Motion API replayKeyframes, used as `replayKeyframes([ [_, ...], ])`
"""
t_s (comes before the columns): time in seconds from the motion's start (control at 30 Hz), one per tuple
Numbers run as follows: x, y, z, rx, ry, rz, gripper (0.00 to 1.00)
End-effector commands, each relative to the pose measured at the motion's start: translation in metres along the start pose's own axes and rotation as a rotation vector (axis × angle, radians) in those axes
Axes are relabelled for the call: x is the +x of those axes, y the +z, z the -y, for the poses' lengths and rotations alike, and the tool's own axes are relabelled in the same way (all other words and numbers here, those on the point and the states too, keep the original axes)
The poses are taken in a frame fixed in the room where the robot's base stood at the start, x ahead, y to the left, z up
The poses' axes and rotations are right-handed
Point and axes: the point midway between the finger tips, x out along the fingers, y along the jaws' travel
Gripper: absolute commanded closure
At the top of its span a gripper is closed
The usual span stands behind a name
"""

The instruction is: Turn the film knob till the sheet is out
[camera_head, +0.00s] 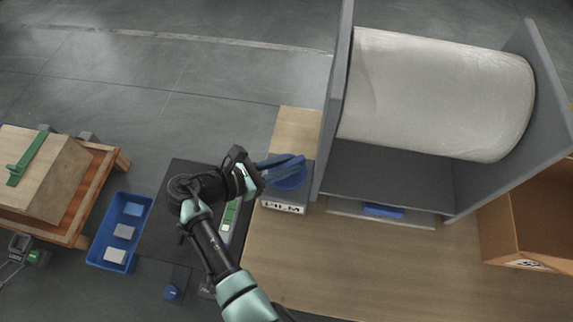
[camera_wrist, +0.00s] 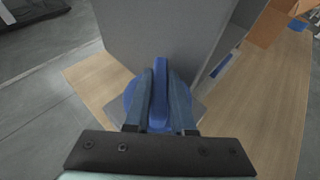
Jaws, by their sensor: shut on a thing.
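The blue film knob (camera_head: 290,178) sits on a grey box labelled FILM (camera_head: 284,207), beside the left side panel of the film holder. My gripper (camera_head: 284,164) reaches it from the left, and its fingers lie over the knob. In the wrist view the fingers (camera_wrist: 160,92) are closed on both sides of the knob's raised blue bar (camera_wrist: 158,105). The film roll (camera_head: 440,90) is a large whitish cylinder between two grey panels. Below it is a grey tray edge with a blue piece (camera_head: 384,211) at the slot. No sheet is clearly seen past that edge.
The wooden table (camera_head: 360,265) is clear in front of the holder. An open cardboard box (camera_head: 530,220) stands at the right. A blue bin (camera_head: 120,232) with several small items and a wooden crate on a pallet (camera_head: 40,175) are at the left. The grey panel (camera_wrist: 160,35) rises close to the fingers.

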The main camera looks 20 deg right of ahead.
Motion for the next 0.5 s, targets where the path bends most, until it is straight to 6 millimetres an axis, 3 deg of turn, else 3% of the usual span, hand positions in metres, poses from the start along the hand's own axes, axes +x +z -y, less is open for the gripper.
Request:
replayKeyframes([
  [0.5, 0.0015, -0.0033, -0.0026, 0.176, -0.421, -0.002, 1.0],
])
